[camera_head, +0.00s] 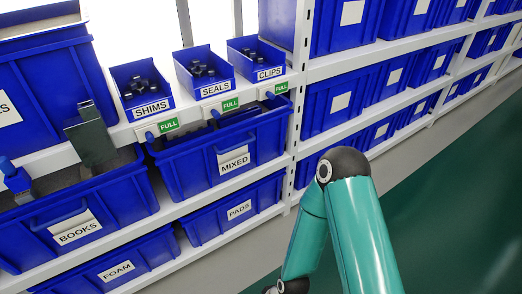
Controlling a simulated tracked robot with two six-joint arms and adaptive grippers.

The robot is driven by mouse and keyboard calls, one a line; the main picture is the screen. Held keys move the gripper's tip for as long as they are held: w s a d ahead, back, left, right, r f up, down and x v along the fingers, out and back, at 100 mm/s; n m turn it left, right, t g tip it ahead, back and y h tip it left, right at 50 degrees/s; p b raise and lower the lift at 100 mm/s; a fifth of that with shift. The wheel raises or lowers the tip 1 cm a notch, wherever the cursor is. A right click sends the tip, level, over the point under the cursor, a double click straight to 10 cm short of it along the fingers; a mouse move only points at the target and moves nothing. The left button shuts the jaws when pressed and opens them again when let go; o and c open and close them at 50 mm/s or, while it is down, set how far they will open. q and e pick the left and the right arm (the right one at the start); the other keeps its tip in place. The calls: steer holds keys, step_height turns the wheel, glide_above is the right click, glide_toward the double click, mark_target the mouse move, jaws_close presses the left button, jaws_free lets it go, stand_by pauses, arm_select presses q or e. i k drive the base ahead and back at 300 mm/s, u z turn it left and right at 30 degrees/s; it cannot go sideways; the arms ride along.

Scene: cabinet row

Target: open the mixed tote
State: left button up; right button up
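The mixed tote (185,171) is a blue bin with a white "MIXED" label and a handle on its front. It sits on the middle shelf, below the small bins and left of a white upright. Dark contents show above its front rim, partly hidden by the shelf edge above. A teal arm of mine with a dark elbow reaches up from the bottom right, and its lower end leaves the bottom edge. Neither gripper's fingers show, and no part of the arm visibly touches the tote.
The books tote (115,205) stands left of it. The foam tote (150,263) and pads tote (203,226) are below. Small shims (128,108), seals (190,88) and clips (246,68) bins stand above. More blue totes (335,115) line the right. Green floor (470,190) is clear.

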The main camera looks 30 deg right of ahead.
mark_target(244, 138)
steer(key=u, duration=0.2)
steer(key=i, duration=0.8)
steer(key=z, duration=0.2)
steer(key=k, duration=0.85)
steer(key=u, duration=0.15)
steer(key=i, duration=0.9)
steer(key=z, duration=0.05)
